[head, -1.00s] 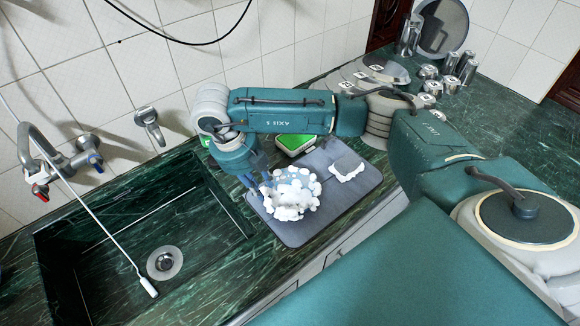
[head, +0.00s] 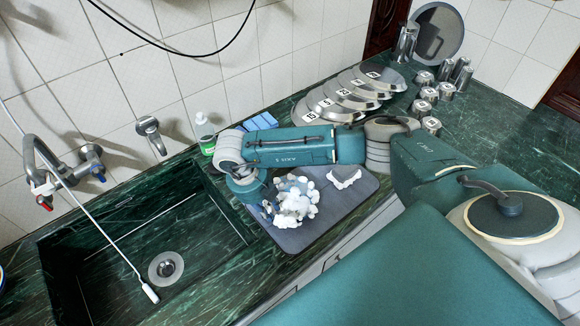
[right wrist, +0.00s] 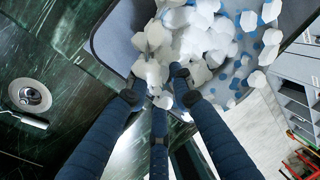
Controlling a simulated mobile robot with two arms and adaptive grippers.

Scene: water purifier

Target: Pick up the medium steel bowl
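A foam-covered heap (head: 296,203) sits on the grey mat (head: 337,215) right of the sink. White clumps hide most of its surface, so I cannot tell whether the medium steel bowl is under them. White foam clumps (right wrist: 205,38) also fill the upper part of the right wrist view, some over a blue patch. My right gripper (head: 268,210) points down at the left side of the heap. In the right wrist view its dark fingers (right wrist: 158,88) are apart, with their tips at the foam. Foam hides any contact. My left gripper is not in view.
Several steel plates (head: 345,100) with number tags overlap at the wall, with steel cups (head: 424,92) beyond. A bottle (head: 204,134) and blue blocks (head: 260,121) stand behind my arm. The sink (head: 150,235) with its tap (head: 72,160) is at left.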

